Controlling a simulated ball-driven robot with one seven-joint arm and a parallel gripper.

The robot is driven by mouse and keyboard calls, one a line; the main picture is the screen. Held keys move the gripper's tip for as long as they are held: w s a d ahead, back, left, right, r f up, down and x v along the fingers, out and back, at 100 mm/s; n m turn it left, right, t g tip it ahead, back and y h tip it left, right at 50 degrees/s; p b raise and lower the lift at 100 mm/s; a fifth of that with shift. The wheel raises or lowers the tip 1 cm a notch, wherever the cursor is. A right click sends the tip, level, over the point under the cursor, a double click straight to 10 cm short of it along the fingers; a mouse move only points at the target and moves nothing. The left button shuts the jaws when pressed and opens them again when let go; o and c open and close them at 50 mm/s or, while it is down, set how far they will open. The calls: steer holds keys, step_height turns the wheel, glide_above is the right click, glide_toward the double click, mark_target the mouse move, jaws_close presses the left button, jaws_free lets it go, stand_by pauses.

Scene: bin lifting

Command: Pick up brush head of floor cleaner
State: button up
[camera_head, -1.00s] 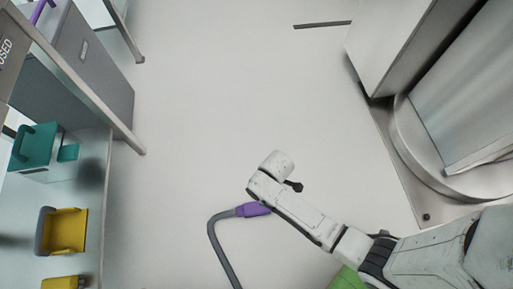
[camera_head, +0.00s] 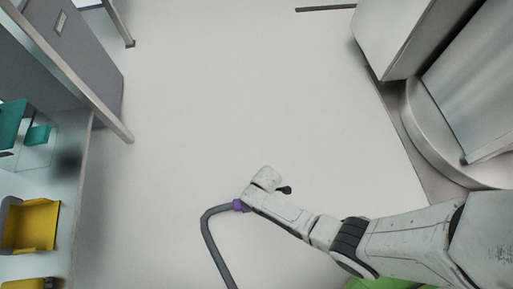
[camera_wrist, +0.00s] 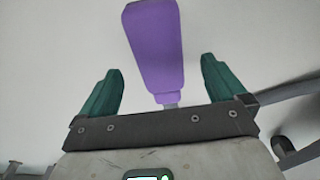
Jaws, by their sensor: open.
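The purple brush head (camera_head: 239,205) sits at the end of a bent grey tube (camera_head: 212,240) low in the head view. Most of it is hidden under the end of my arm. In the wrist view the purple brush head (camera_wrist: 157,50) lies lengthwise between the two teal fingers of my gripper (camera_wrist: 161,66), with a gap on each side. My gripper is open and holds nothing. Its fingers are hidden by my arm in the head view. A green part (camera_head: 385,284), partly hidden, shows under my arm at the bottom edge.
A shelf unit (camera_head: 82,165) with teal (camera_head: 38,135) and yellow containers (camera_head: 36,224) stands at the left, beside a grey cabinet (camera_head: 70,55). Large metal equipment (camera_head: 450,110) stands at the right. The pale floor (camera_head: 230,100) between them is clear.

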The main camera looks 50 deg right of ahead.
steer(key=shift+w+a+f+b, duration=0.1)
steer(key=shift+f+b, duration=1)
steer(key=shift+f, duration=0.25)
steer(key=shift+w+a+f+b, duration=0.1)
steer(key=shift+f+b, duration=0.95)
steer(key=shift+f, duration=0.25)
steer(key=c, duration=1.2)
